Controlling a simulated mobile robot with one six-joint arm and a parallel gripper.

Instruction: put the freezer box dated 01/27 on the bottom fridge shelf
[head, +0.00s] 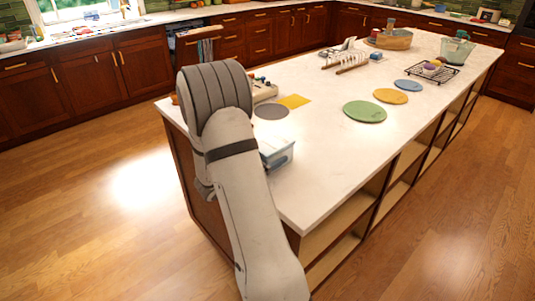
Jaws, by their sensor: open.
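A small translucent box with a pale blue lid (281,154) stands on the near left part of the white island counter. My arm partly covers its left side, and no date can be read on it, so I cannot tell whether it is the 01/27 freezer box. My arm rises in front of the counter's left end and bends at the top. My gripper is hidden behind it. No fridge or fridge shelf shows in this view.
Open wooden floor (90,205) lies left.

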